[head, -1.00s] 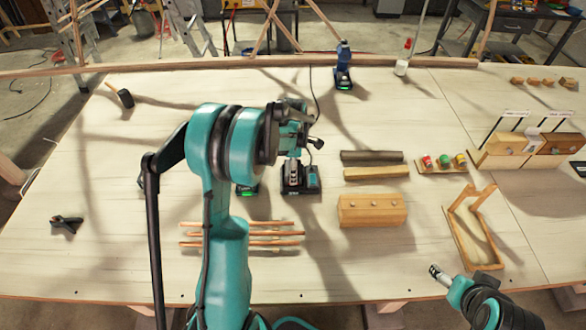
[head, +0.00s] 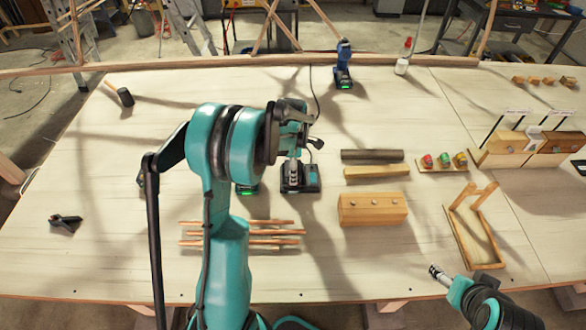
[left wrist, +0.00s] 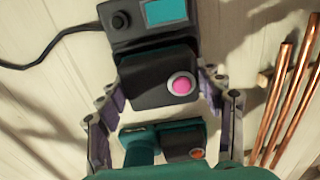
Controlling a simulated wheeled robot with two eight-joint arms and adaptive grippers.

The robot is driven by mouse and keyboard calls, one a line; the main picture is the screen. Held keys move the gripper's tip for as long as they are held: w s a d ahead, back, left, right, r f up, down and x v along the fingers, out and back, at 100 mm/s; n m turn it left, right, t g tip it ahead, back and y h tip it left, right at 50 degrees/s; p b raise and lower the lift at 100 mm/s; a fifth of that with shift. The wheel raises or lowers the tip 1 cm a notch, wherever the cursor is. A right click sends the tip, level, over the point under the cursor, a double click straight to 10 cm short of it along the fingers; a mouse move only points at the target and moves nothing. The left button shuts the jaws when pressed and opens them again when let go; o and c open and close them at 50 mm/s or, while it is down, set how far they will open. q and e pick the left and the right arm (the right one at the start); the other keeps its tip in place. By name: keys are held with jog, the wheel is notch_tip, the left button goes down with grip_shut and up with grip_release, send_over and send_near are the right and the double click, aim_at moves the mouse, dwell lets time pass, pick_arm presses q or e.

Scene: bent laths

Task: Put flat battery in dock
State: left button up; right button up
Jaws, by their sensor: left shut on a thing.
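My left gripper (head: 293,178) is over the dock (head: 312,186), a black box with a teal screen, on the middle of the table. In the left wrist view its fingers (left wrist: 158,92) are shut on a black battery (left wrist: 150,90) with a pink light. The battery overlaps the edge of the dock (left wrist: 130,28), which has a knob and a cable; I cannot tell whether it is fully seated. My right gripper (head: 438,273) is at the lower right, away from everything; its finger opening is too small to read.
A teal item (left wrist: 160,142) with an orange light lies close below the battery. Copper rods (head: 255,232) lie in front of the dock. To its right are dark and light wooden bars (head: 372,155), a wooden block (head: 372,209) and a wooden frame (head: 470,235). A blue drill (head: 343,65) stands behind.

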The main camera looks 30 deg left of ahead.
pick_arm(q)
jog(key=o, duration=1.7)
jog(key=shift+r, duration=0.1)
jog(key=shift+r+p, duration=2.3)
jog(key=shift+r, duration=1.15)
